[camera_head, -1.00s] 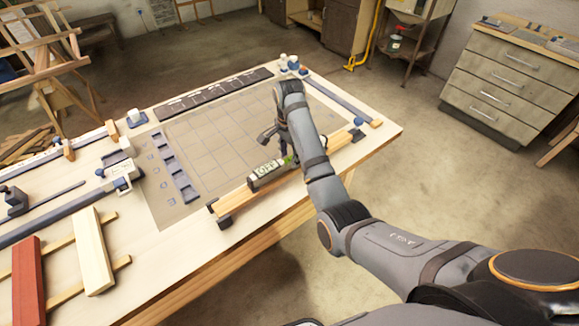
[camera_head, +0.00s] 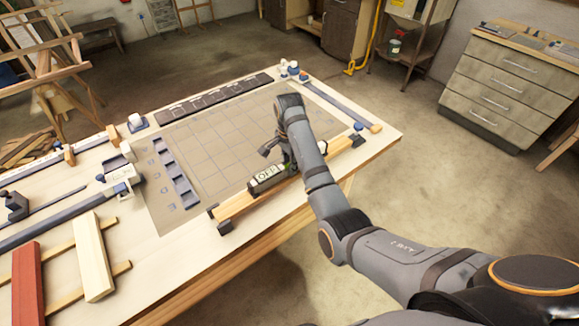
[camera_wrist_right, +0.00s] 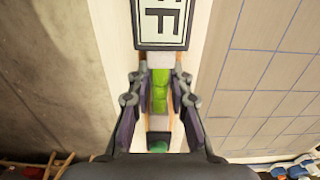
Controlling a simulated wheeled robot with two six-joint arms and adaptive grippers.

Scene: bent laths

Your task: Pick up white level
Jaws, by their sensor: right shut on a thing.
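The level (camera_head: 267,178) has a dark frame, a white lettered plate and a green vial. It lies along a wooden lath (camera_head: 235,205) near the front edge of the workbench. My right gripper (camera_head: 287,163) is at the far end of the level in the head view and partly hides it. In the right wrist view the lettered plate (camera_wrist_right: 161,22) is at the top. The fingers of my right gripper (camera_wrist_right: 160,95) are shut on the level, on either side of its green vial (camera_wrist_right: 160,88). I cannot tell whether the level is clear of the lath. My left gripper is not in view.
A gridded mat (camera_head: 210,150) covers the middle of the bench, with a row of dark blocks (camera_head: 177,178) on its left. Clamps (camera_head: 115,180), a pale board (camera_head: 93,255) and a red board (camera_head: 27,280) lie at left. A long clamp bar (camera_head: 335,105) lies at back right.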

